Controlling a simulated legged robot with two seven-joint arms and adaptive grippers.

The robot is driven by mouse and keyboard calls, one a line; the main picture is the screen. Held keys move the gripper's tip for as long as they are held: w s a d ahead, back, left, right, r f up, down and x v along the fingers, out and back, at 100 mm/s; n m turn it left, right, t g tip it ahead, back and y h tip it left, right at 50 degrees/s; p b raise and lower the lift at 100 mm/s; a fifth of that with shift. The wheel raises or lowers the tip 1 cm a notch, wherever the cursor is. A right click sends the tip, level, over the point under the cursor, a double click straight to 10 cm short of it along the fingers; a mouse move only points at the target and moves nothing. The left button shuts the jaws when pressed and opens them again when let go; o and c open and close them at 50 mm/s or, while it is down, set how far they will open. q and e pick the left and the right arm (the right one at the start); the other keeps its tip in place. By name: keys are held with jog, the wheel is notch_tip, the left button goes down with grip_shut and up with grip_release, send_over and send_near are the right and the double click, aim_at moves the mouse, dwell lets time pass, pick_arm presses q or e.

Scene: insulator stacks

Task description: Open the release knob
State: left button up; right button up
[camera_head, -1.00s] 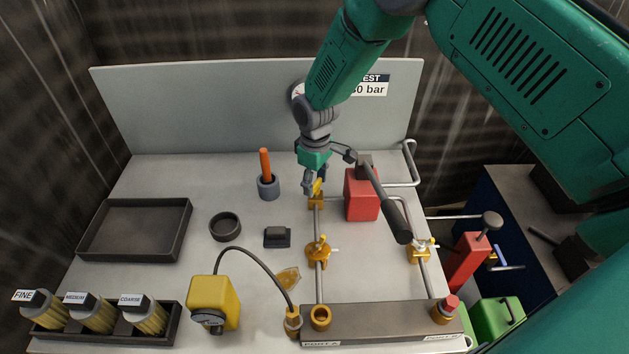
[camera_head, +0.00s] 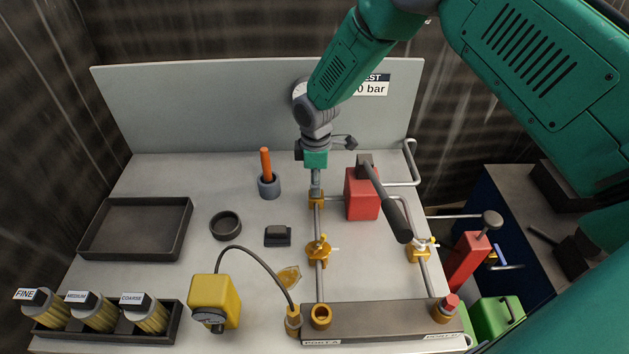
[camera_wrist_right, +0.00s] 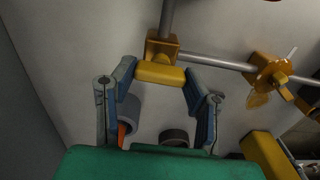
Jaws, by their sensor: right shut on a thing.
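The release knob (camera_wrist_right: 160,73), seen as a short yellow bar, sits on the orange valve block (camera_wrist_right: 158,50) in the right wrist view. The block also shows in the head view (camera_head: 316,201), at the far end of the middle pipe. My right gripper (camera_head: 316,184) points down over this block and hides the knob in the head view. In the wrist view its two blue-grey fingers are on either side of the knob, shut on its ends. My left gripper is in neither view.
A red pump box (camera_head: 361,203) with a black lever (camera_head: 391,212) stands close to the right of my gripper. A grey cup with an orange handle (camera_head: 266,164) is to the left. Another orange valve (camera_head: 319,250) is on the pipe nearer me. The grey back panel (camera_head: 200,105) rises behind.

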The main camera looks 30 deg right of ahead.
jog(key=shift+d, duration=0.1)
jog(key=o, duration=1.1)
jog(key=shift+o, duration=0.2)
notch_tip(320, 180, up, 12)
jog(key=shift+f, duration=0.1)
